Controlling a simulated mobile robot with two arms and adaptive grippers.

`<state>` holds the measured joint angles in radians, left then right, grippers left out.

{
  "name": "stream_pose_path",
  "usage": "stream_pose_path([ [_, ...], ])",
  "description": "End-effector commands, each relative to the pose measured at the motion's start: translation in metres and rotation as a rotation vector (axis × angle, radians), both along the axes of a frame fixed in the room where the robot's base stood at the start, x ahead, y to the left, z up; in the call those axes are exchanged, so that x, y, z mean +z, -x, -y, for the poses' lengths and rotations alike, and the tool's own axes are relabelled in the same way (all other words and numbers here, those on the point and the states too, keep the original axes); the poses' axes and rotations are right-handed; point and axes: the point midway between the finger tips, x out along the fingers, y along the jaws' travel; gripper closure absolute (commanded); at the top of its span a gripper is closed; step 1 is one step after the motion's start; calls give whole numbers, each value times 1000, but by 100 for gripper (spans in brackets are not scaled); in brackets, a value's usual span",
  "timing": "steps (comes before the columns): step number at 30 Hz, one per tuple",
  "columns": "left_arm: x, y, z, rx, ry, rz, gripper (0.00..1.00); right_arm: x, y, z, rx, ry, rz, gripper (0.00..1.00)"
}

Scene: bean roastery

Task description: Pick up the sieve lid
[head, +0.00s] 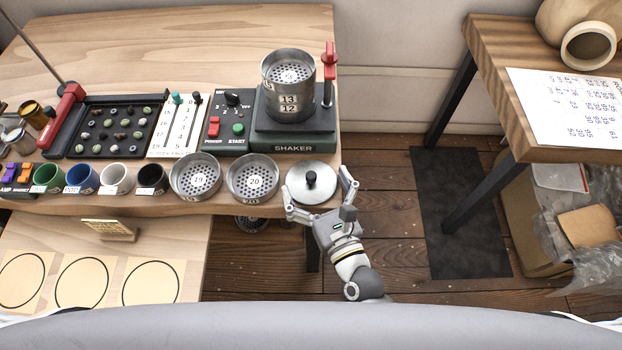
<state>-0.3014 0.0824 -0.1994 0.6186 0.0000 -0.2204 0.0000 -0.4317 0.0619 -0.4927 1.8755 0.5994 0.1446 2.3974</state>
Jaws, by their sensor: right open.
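The sieve lid (300,189) is a round silver metal disc with a black knob (311,178). It lies at the table's front right corner, right of the sieve marked 20 (253,178). My right gripper (320,188) is open, its two fingers spread on the left and right sides of the lid near its front edge. I cannot tell whether the fingers touch the lid. My left gripper is not in view.
The shaker (293,147) with stacked sieves (289,85) stands just behind the lid. Another sieve (195,177) and several coloured cups (82,178) line the front edge to the left. Open floor (385,205) lies right of the wooden table (150,40).

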Motion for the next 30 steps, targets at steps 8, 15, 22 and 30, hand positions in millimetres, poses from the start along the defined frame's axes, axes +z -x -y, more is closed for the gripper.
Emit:
stream_pose_path([
  [8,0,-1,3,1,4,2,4,0,0,0,0,0,-1,12],
  [15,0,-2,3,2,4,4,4,0,0,0,0,0,0,30],
  [22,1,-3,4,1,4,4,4,4,0,0,-1,-1,1,30],
  [30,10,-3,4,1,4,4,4,40,6,-2,-2,-6,-2,30],
])
